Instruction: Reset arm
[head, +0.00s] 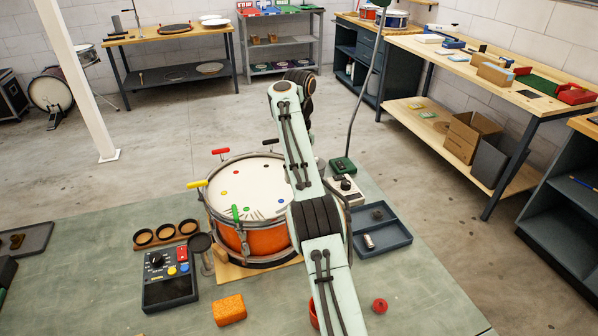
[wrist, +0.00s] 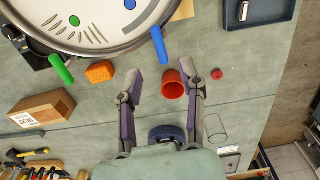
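My gripper (wrist: 163,84) is open in the wrist view, its two fingers apart with nothing held between them. A red cup (wrist: 173,85) shows between the fingertips, nearer the right one, apparently on the bench below. In the head view, my arm spans the bench from front to back over the drum's right side and hides part of the red cup (head: 313,315). The gripper itself cannot be made out there. The orange drum (head: 240,237) has a white head with coloured dots. The wrist view shows its rim at the top, with a green handle (wrist: 62,70) and a blue handle (wrist: 159,46).
An orange block (head: 229,310) and a red ball (head: 379,305) lie on the bench. A black control box (head: 170,288) and a wooden three-cup holder (head: 148,243) stand left of the drum. A blue-grey tray (head: 395,238) lies right. A clear glass (wrist: 215,128) is near my gripper.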

